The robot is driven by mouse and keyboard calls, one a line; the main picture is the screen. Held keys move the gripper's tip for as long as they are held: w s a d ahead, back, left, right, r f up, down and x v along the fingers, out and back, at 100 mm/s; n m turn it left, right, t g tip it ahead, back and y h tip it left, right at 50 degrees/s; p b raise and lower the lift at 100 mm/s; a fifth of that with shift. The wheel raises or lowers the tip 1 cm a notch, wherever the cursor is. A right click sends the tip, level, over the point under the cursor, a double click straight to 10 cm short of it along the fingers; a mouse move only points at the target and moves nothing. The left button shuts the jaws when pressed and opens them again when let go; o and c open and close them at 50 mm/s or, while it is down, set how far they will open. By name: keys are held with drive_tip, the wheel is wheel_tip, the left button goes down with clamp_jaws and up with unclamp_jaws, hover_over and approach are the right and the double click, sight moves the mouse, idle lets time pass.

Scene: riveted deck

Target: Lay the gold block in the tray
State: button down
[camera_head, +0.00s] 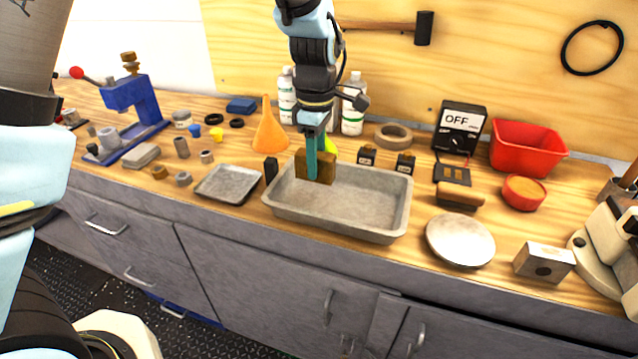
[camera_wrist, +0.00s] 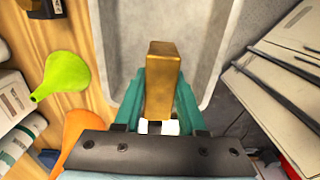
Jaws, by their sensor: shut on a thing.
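The gold block (camera_head: 316,167) is held in my gripper (camera_head: 318,172) over the left part of the grey metal tray (camera_head: 378,228). In the wrist view the gold block (camera_wrist: 163,70) stands out between the teal fingers of my gripper (camera_wrist: 160,100), which are shut on its sides. The tray's floor and rim (camera_wrist: 238,40) lie beyond it. I cannot tell whether the block's underside touches the tray floor. The tray looks otherwise empty.
A smaller shallow metal tray (camera_head: 228,184) stands left of the large one. An orange funnel (camera_head: 269,132), white bottles (camera_head: 353,112) and small black blocks (camera_head: 405,163) stand behind and beside it. A round pale plate (camera_head: 460,240) lies to the right.

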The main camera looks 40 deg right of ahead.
drive_tip(key=shift+w+f+p, duration=0.1)
drive_tip(key=shift+f+p, duration=0.5)
drive_tip(key=shift+f, duration=2.4)
drive_tip(key=shift+f, duration=0.2)
drive_tip(key=shift+c, duration=2.4)
unclamp_jaws()
drive_tip(key=shift+r, duration=0.1)
wheel_tip(320, 180, up, 12)
drive_tip(key=b, duration=0.3)
drive_tip(key=shift+r, duration=0.1)
